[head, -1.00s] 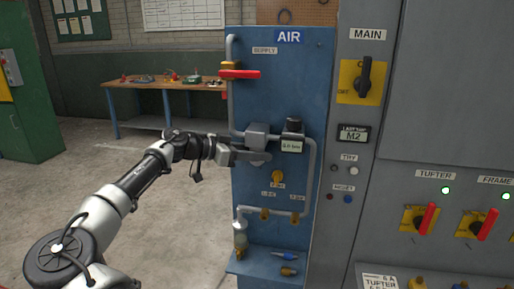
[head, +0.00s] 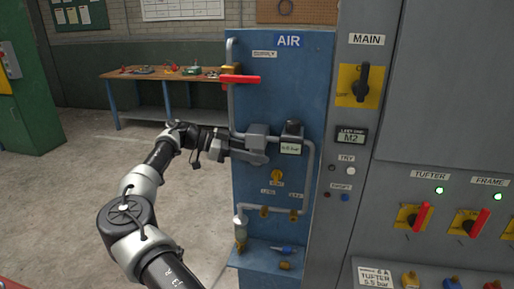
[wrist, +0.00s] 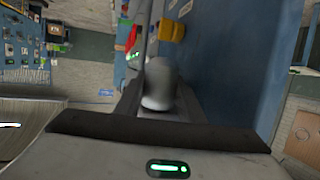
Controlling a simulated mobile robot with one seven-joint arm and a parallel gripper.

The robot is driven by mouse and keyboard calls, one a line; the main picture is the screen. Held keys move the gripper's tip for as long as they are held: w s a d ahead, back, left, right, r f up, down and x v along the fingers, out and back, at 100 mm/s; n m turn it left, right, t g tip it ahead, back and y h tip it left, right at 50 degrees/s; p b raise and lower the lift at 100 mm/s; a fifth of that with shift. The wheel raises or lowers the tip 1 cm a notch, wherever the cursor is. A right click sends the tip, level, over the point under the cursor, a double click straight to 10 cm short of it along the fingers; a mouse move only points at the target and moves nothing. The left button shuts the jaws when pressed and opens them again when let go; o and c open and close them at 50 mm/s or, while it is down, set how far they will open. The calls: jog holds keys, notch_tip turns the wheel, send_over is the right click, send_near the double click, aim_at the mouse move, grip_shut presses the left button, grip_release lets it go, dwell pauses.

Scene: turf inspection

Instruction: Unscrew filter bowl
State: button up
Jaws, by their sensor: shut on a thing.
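The grey filter body (head: 262,130) sits on the pipe of the blue air panel, left of a small pressure display. My gripper (head: 256,155) is just below it, reaching in from the left. It is shut on the rounded grey filter bowl (wrist: 160,85), which shows between the fingers in the wrist view. In the head view the fingers mostly hide the bowl. I cannot tell how far the bowl's thread is turned.
A red valve handle (head: 240,79) lies level across the pipe above. The pressure display (head: 291,148) is close on the right, and a yellow knob (head: 277,175) is below. A low shelf (head: 262,258) holds small fittings. A workbench (head: 160,78) stands behind.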

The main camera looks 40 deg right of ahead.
jog(key=shift+m+g+y, duration=0.3)
jog(key=shift+m+g, duration=0.1)
jog(key=o, duration=1.2)
jog(key=shift+s, duration=0.1)
jog(key=shift+c, duration=0.8)
jog(key=shift+f, duration=0.1)
